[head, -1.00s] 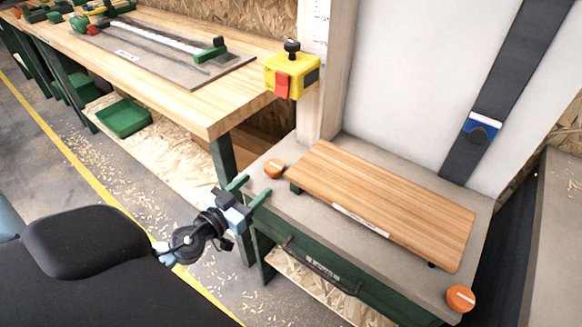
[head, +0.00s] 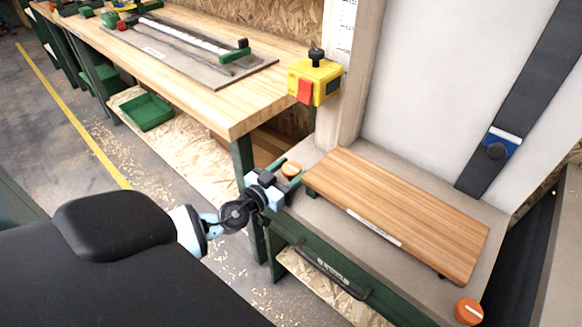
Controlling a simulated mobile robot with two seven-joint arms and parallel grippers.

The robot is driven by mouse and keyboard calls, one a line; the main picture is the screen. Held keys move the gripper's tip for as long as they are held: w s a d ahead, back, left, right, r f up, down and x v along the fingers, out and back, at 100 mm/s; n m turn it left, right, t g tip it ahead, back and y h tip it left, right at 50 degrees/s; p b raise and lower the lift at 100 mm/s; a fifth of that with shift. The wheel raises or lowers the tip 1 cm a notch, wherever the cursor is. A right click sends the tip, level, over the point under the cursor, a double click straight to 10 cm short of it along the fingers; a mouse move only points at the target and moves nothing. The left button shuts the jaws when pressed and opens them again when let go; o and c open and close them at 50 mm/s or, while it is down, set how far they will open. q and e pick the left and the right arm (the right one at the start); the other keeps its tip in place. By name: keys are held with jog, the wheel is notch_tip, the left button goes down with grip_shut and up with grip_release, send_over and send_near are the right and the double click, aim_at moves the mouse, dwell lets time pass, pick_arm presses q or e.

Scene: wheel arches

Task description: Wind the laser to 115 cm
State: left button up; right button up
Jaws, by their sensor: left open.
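My left gripper (head: 284,178) is open, its green fingers at the near-left corner of the grey-topped green cabinet. An orange knob (head: 291,170) with a pale mark sits there, at or between the fingertips; I cannot tell whether they touch it. A second orange knob (head: 469,311) is at the cabinet's front right corner. A yellow box (head: 315,81) with a black knob and red part is on the wooden post by a scale strip (head: 346,28). A blue-and-white unit (head: 502,143) is on a dark sloping band. Neither is clearly labelled as the laser. My right gripper is not in view.
A wooden board (head: 400,210) lies on the cabinet top (head: 325,215), close to the left knob. The cabinet has a dark front handle (head: 332,271). A long workbench (head: 240,110) stands to the left, with a green bin (head: 147,112) below it.

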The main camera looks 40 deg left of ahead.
pick_arm(q)
jog(key=shift+w, duration=0.5)
jog(key=c, duration=0.7)
jog(key=shift+f+h+b, duration=0.15)
jog(key=shift+h+b, duration=0.15)
jog(key=shift+b, duration=0.15)
jog(key=m+g+h+b, duration=0.1)
jog(key=m+h+b, duration=0.2)
jog(key=b, duration=0.4)
jog(key=shift+f+h+b, duration=0.1)
jog(key=shift+h+b, duration=0.25)
jog(key=shift+h, duration=0.35)
jog(key=shift+m+g+h+b, duration=0.6)
jog(key=shift+m+h+b, duration=0.3)
jog(key=shift+h+b, duration=0.15)
jog(key=shift+r+m+g+h+b, duration=0.2)
jog(key=shift+m+g+h+b, duration=0.15)
jog(key=shift+m+g+h, duration=0.6)
jog(key=m+g+h, duration=0.1)
jog(key=h, duration=0.1)
jog(key=shift+m+h, duration=0.3)
jog(key=shift+m, duration=0.05)
jog(key=shift+m+g+h+b, duration=0.4)
jog(key=shift+m+g+h, duration=0.1)
jog(key=shift+g, duration=0.15)
